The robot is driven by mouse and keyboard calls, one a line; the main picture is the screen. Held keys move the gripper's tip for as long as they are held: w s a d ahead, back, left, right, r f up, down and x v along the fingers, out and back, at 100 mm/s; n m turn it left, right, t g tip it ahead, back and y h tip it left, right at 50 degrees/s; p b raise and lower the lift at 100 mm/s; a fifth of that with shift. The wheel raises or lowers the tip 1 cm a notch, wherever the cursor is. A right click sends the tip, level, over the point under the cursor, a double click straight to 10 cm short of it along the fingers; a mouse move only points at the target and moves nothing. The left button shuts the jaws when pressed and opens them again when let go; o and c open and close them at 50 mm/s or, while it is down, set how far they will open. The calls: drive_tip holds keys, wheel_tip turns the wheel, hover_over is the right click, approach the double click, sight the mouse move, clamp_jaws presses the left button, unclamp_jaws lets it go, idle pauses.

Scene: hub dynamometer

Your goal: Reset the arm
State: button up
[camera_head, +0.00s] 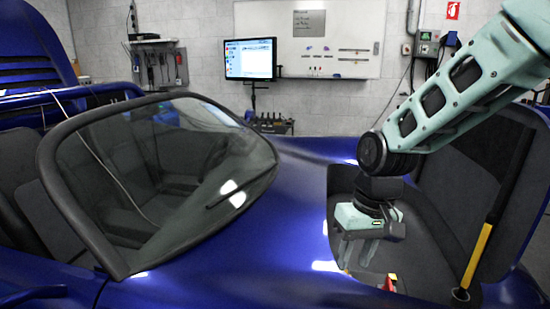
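My arm comes in from the top right of the head view, and its gripper (358,252) points down over the open front compartment (430,269) of the blue car (215,262). Two grey fingers hang below the pale green gripper body with a gap between them. Nothing shows between the fingers. A small red and yellow item (391,283) lies low in the compartment, just right of and below the fingers, apart from them.
A black and yellow strut (480,250) stands at the compartment's right side, close to my arm. The windshield (165,170) rises on the left. A monitor (250,59), a whiteboard (310,40) and a tool rack (160,62) are at the back wall.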

drive_tip(key=s+a+r+n+h, duration=0.15)
drive_tip(key=s+n, duration=0.35)
drive_tip(key=s, duration=1.7)
wheel_tip(320, 180, up, 13)
drive_tip(key=p, duration=1.3)
drive_tip(key=shift+w+d+r, duration=0.15)
drive_tip(key=shift+w+r, duration=0.05)
drive_tip(key=shift+w, duration=0.15)
drive_tip(key=shift+y, duration=0.25)
